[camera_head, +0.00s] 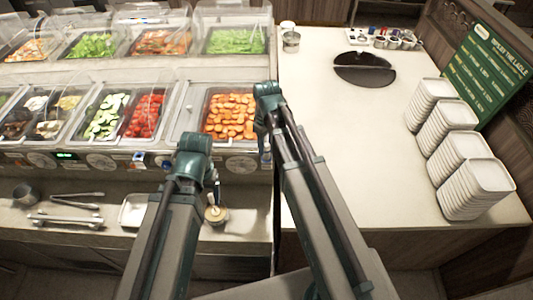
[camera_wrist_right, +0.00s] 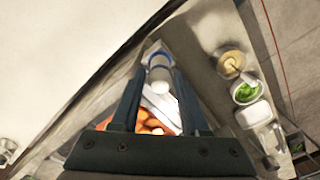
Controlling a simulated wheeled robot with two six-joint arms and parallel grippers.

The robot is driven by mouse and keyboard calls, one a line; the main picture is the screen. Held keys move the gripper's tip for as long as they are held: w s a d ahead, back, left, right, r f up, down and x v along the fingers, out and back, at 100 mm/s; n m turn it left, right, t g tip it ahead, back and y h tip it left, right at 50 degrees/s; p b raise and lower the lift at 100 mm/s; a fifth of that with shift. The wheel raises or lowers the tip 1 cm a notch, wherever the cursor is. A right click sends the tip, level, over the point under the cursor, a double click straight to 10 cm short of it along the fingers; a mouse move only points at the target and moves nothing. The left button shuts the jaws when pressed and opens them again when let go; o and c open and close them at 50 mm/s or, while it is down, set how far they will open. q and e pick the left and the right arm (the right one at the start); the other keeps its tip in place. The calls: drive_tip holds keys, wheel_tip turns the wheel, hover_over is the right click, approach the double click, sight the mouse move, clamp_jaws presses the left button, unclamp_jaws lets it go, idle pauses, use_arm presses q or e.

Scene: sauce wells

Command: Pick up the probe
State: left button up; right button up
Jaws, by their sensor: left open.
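A white probe-like piece with a blue band (camera_wrist_right: 159,64) shows in the right wrist view, between and beyond the fingertips of my right gripper (camera_wrist_right: 158,78). The fingers stand apart on either side of it; contact is not clear. In the head view my right gripper (camera_head: 266,142) points down at the counter's front edge, beside the carrot tray, partly hidden by its arm. My left gripper (camera_head: 214,194) points down just above a small cup with tan contents (camera_head: 216,215) on the lower shelf; its fingertips are hard to make out.
Food trays under clear covers fill the left counter, with carrots (camera_head: 228,125) nearest. Tongs (camera_head: 66,219), a metal cup (camera_head: 26,194) and a white tray (camera_head: 134,210) lie on the lower shelf. Plate stacks (camera_head: 464,160) stand at right. The white counter's middle (camera_head: 345,130) is clear.

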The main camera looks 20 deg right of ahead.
clamp_jaws()
drive_tip(key=shift+r, duration=0.1)
